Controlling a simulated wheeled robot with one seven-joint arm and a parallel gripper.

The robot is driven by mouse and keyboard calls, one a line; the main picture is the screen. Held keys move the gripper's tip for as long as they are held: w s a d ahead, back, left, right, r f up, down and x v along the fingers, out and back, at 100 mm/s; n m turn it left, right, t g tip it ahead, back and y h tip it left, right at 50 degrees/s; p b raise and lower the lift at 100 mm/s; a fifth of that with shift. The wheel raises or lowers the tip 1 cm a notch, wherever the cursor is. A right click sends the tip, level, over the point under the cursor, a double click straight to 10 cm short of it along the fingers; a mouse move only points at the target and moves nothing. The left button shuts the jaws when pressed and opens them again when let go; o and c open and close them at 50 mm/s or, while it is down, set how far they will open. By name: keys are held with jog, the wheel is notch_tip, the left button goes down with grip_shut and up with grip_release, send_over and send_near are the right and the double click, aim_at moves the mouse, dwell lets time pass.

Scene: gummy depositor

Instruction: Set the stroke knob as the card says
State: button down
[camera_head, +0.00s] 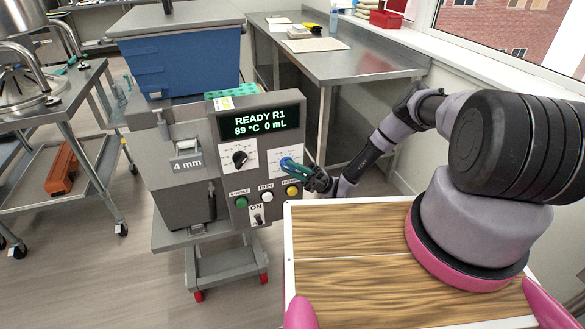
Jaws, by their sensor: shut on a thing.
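The grey depositor machine (180,195) stands left of centre, with a display (258,122) reading "READY R1", "89 °C 0 mL". Below the display are a black pointer knob (240,158) on a white dial and a blue knob (286,162) on a second white dial to its right. The dial lettering is too small to read. My gripper (298,169) reaches in from the right and is shut on the blue knob; its fingers partly cover it.
Below the knobs are green (241,202), white (267,197) and yellow (292,191) buttons and an ON switch (258,219). A "4 mm" plate (187,165) is on the machine's left. A steel bench (345,65) stands behind, and a cart (50,130) stands left.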

jog(key=shift+f+y, duration=0.1)
jog(key=shift+y, duration=0.4)
jog(key=c, duration=0.9)
grip_release()
jog(key=shift+o, duration=0.2)
jog(key=v, duration=1)
jog(key=shift+f, duration=0.35)
jog(key=shift+w+d, duration=0.1)
